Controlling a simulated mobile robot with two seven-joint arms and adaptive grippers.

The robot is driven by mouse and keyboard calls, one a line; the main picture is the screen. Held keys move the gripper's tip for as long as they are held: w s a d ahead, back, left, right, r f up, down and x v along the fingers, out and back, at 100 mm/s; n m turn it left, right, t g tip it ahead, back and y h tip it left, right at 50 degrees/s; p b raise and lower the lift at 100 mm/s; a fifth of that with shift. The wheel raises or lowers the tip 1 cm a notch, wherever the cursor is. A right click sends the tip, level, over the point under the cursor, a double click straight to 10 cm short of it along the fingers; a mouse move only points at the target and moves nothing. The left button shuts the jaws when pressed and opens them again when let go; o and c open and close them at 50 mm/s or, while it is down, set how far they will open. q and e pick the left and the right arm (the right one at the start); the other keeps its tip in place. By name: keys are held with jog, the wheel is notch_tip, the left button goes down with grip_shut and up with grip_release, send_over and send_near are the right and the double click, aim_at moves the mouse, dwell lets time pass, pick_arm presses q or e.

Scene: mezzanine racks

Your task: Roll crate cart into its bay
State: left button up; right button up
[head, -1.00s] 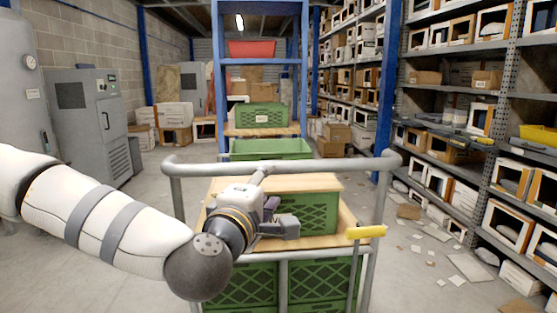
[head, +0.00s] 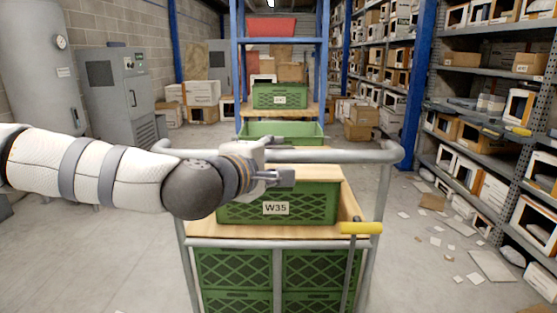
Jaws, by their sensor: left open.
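The crate cart (head: 279,244) stands in front of me, with a grey tube rail and wooden decks. A green crate labelled W35 (head: 310,207) sits on its upper deck, and several green crates (head: 235,268) sit below. A lever with a yellow grip (head: 361,228) is at the cart's right front. My left gripper (head: 296,161) is open and empty over the cart, pointing right, near the rail and above the W35 crate. It hides part of the rail and crate top. I cannot tell whether it touches the rail. My right gripper is out of view.
A blue-framed rack (head: 237,75) stands straight ahead with a green crate (head: 280,96) and a red bin (head: 271,29). Another green crate (head: 262,129) shows just beyond the cart. Shelving lines the right; scraps (head: 490,266) litter the floor there. Grey cabinets (head: 119,90) stand left.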

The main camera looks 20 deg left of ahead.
pick_arm(q)
jog(key=shift+x, duration=0.85)
jog(key=shift+r, duration=0.1)
jog(key=shift+c, duration=0.3)
grip_shut()
jog(key=w, duration=0.1)
jog(key=w+a, duration=0.1)
jog(key=w, duration=0.1)
jog(key=shift+w+r, duration=0.1)
jog(key=shift+o, duration=0.3)
grip_release()
